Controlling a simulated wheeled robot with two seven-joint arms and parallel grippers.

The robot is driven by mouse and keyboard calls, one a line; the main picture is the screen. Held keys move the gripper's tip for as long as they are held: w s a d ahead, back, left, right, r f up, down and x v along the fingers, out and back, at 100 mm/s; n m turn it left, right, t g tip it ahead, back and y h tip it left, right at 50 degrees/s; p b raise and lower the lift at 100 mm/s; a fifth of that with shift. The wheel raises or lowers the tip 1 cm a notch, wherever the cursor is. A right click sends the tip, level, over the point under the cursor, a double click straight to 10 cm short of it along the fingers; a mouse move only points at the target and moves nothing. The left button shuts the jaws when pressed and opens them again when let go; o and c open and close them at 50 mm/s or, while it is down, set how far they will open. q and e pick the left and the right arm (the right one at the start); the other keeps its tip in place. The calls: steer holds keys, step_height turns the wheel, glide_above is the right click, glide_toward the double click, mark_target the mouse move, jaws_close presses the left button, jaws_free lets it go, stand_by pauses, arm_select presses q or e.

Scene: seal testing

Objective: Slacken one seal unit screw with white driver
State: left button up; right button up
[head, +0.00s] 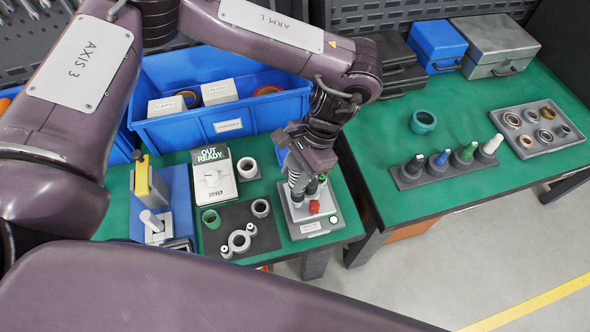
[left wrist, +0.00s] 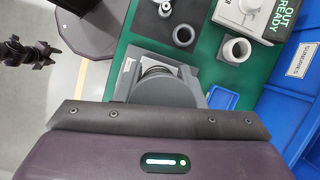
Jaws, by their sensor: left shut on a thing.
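The white-handled driver (head: 488,149) stands in a dark rack (head: 407,178) on the right table. My left gripper (head: 297,190) points down over a grey box (head: 308,228) with red and green knobs, at the right end of the left table. It is shut on a dark ribbed part (left wrist: 156,70), mostly hidden by the fingers; I cannot tell whether this part is fixed to the box. A grey eared flange (head: 239,241) lies on a black mat left of the box; I cannot tell which item is the seal unit.
An "OUT READY" box (head: 214,180), a green ring (head: 211,218) and pale rings crowd the left table. A blue bin (head: 178,131) stands behind. A gap separates the tables. A tray of rings (head: 541,151) lies at right; bare green tabletop lies left of the rack.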

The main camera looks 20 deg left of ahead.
mark_target(291, 163)
arm_select(q)
steer(key=shift+f, duration=0.35)
steer(key=shift+s+r+p, duration=0.1)
steer(key=shift+p, duration=0.2)
stand_by(1.7)
step_height(291, 163, up, 2)
steer(key=shift+r+p, duration=0.1)
steer(key=shift+p, duration=1.15)
steer(key=shift+r+p, duration=2.5)
steer(key=shift+p, duration=0.15)
